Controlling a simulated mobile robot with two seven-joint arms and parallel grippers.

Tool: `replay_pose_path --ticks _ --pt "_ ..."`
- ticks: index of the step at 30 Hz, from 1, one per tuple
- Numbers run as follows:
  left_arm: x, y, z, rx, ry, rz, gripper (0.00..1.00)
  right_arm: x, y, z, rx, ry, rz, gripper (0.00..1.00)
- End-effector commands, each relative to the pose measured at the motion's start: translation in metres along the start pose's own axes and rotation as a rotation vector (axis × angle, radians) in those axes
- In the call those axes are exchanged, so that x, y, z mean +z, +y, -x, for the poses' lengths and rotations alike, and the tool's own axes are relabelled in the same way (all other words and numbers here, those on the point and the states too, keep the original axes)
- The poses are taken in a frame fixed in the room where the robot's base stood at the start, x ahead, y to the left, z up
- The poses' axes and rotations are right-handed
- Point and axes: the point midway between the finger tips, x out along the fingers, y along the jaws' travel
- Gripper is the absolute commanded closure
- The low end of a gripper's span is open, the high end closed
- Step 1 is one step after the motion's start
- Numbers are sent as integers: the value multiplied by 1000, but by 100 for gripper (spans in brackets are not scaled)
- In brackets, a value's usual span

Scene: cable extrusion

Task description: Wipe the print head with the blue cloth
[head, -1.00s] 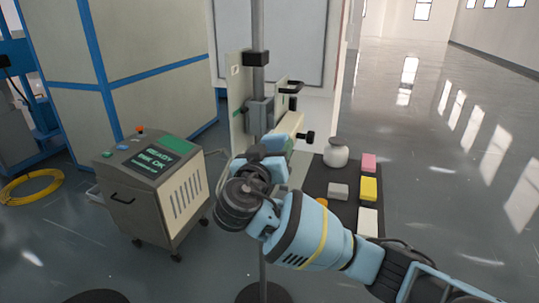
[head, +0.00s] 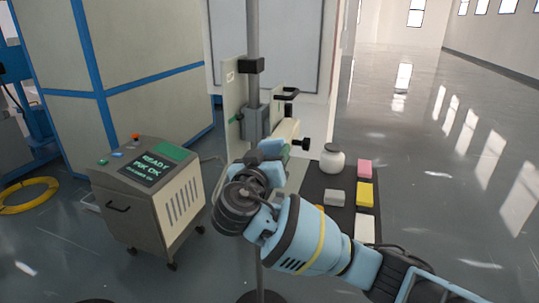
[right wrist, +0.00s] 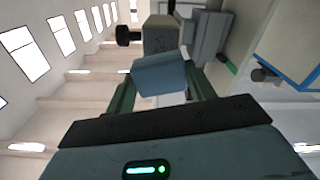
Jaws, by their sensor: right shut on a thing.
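My right gripper (right wrist: 160,92) is shut on the blue cloth (right wrist: 158,75), which shows as a folded blue-grey block between its green fingers in the right wrist view. In that view the print head (right wrist: 161,34), a beige-grey block with a black knob on its left, lies just beyond the cloth. I cannot tell whether cloth and head touch. In the head view the print head (head: 287,129) sits on the upright post, just above and beyond my right wrist. My left gripper is out of view.
A grey wheeled console (head: 150,200) with a lit screen stands at the left. A dark tabletop (head: 313,183) at the right bears a white jar (head: 332,161), a grey block (head: 334,197) and pink, yellow and white blocks. Open floor lies farther right.

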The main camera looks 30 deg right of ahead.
Motion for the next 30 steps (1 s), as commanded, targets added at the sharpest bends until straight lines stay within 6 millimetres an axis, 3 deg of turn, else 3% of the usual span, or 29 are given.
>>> replay_pose_path --ticks 30 --pt "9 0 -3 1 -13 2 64 6 -2 -13 -1 -2 1 64"
